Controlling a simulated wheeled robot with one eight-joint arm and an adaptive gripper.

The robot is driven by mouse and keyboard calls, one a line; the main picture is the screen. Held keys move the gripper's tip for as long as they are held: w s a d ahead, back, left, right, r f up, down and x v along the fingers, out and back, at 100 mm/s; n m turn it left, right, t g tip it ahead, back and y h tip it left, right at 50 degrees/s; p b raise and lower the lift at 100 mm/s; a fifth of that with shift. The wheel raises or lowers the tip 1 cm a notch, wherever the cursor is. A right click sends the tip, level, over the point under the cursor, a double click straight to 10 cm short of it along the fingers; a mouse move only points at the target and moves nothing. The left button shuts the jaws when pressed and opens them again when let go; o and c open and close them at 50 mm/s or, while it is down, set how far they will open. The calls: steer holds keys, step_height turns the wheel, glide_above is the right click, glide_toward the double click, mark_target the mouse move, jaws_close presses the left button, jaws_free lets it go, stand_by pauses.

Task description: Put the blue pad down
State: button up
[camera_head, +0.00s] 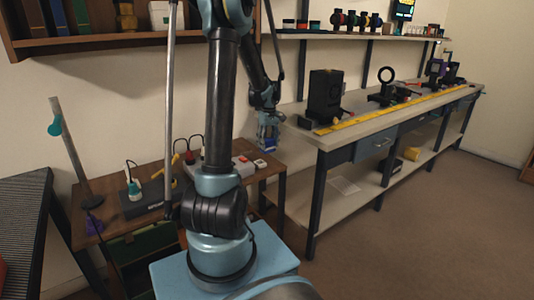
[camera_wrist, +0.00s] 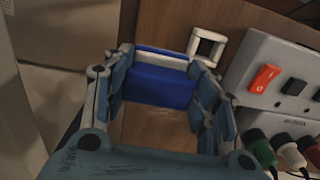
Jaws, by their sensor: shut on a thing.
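My gripper (camera_head: 268,136) is closed on the blue pad (camera_wrist: 160,86), with one finger at each end of it in the wrist view. The blue pad shows small in the head view (camera_head: 269,147), under the fingers. It is over the right end of the low brown wooden table (camera_head: 160,180). Bare wood shows beneath the pad in the wrist view; I cannot tell whether the pad touches the table.
A white square frame (camera_wrist: 207,46) lies just beyond the pad. A grey power strip (camera_wrist: 278,72) with an orange switch and several plugs is close on the right. The long workbench (camera_head: 345,132) stands to the right of the low table in the head view.

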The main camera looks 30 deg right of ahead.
mark_target(268, 147)
steer(key=shift+f, duration=2.25)
steer(key=o, duration=1.2)
steer(key=shift+f, duration=0.1)
